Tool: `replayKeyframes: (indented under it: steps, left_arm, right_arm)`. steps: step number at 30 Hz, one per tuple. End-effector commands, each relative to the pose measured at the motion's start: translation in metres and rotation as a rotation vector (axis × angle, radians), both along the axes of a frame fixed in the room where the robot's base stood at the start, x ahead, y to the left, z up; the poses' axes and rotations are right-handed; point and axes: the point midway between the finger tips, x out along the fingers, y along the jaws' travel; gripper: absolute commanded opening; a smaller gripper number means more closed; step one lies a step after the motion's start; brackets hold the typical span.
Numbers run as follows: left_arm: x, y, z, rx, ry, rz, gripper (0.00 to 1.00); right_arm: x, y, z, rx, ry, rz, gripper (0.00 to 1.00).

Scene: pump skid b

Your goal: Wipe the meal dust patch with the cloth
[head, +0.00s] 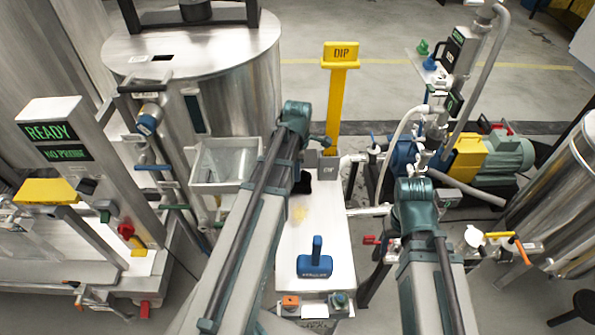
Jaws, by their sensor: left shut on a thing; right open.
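The meal dust patch (299,214) is a faint yellow smear on the white worktop (335,225), left of its middle. My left gripper (303,176) is at the far left part of the worktop, just beyond the patch and mostly hidden by my arm. It is shut on a dark thing (304,187), which I take to be the cloth; its shape is largely hidden. I cannot tell whether it touches the worktop. My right gripper (414,190) is right of the worktop, open, its fingers hardly visible behind the wrist.
A blue block with an upright handle (315,265) stands on the near part of the worktop. A yellow DIP sign post (338,95) rises behind. A grey hopper (222,165) and steel tank (195,60) are at left. A pump with a hose (400,155) is at right.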

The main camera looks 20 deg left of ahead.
Motion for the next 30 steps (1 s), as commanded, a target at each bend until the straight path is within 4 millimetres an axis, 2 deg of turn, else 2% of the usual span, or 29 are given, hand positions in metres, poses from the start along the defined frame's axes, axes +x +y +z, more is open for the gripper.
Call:
replayKeyframes:
  steps: [27, 28, 30]
  left_arm:
    - [0.0000, 0.0000, -0.0052, 0.000, 0.000, 0.000, 0.00]
    - [0.0000, 0.0000, -0.0044, 0.000, 0.000, 0.000, 0.27]
    - [0.0000, 0.0000, -0.0043, 0.000, 0.000, 0.000, 0.39]
  right_arm:
    - [0.0000, 0.0000, -0.0051, 0.000, 0.000, 0.000, 0.62]
    - [0.0000, 0.0000, -0.0044, 0.000, 0.000, 0.000, 0.62]
    - [0.0000, 0.0000, -0.0042, 0.000, 0.000, 0.000, 0.62]
